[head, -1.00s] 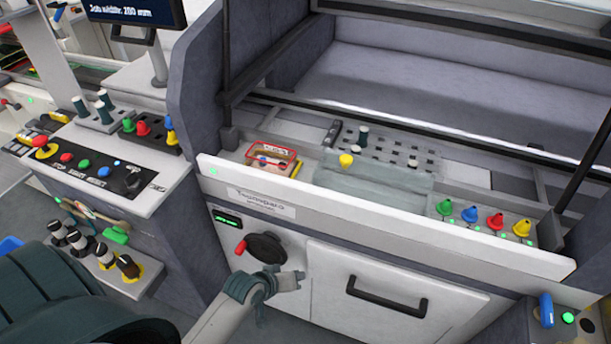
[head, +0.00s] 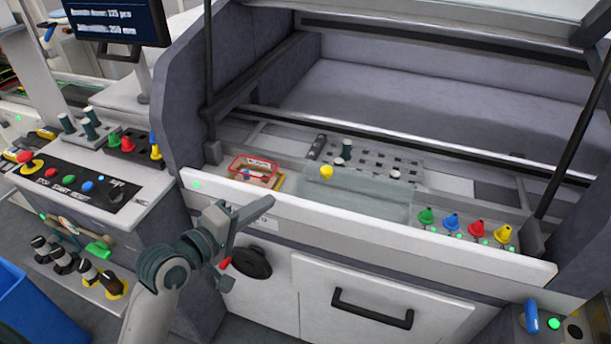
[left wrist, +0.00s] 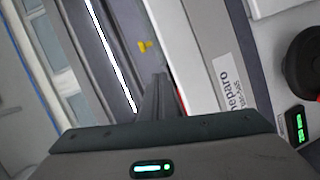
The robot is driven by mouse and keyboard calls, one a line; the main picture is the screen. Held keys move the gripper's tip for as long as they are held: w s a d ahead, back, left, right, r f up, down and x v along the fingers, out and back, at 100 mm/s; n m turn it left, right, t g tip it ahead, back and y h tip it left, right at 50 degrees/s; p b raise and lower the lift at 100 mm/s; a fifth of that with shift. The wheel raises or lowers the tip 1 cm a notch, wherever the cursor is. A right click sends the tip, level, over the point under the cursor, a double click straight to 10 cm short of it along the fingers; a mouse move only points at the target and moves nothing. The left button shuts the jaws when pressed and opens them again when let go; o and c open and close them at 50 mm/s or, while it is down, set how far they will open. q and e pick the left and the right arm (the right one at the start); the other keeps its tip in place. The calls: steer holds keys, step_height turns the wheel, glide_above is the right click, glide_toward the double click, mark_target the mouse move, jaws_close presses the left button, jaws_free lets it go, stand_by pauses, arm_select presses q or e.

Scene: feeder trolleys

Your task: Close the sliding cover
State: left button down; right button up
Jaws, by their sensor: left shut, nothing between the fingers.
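The sliding cover (head: 368,197) is a translucent grey panel lying in the recess behind the white front rail. A yellow knob (head: 326,173) stands at its left end; a small yellow knob also shows in the left wrist view (left wrist: 145,46). To the left of the cover is an open bay holding a red-rimmed box (head: 254,170). My left gripper (head: 268,203) is shut and empty. In the head view it overlaps the white rail, left of and below the knob, apart from it. Its fingers show in the left wrist view (left wrist: 160,88). My right gripper is not in view.
The white front rail (head: 400,235) runs between my gripper and the recess. Black struts (head: 575,140) hold a raised hood above. Coloured knobs (head: 450,222) stand right of the cover. A black handwheel (head: 250,262) and drawer handle (head: 370,307) stick out below.

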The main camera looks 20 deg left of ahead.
mark_target(308, 185)
arm_select(q)
steer(key=shift+w+a+r+n+t, duration=0.1)
steer(key=shift+r+n+t, duration=0.1)
steer(key=shift+r, duration=0.5)
steer(key=shift+w+r+n+t, duration=0.1)
steer(key=shift+r+n, duration=0.1)
steer(key=shift+r, duration=0.5)
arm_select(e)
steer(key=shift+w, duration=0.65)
arm_select(q)
steer(key=shift+w, duration=0.1)
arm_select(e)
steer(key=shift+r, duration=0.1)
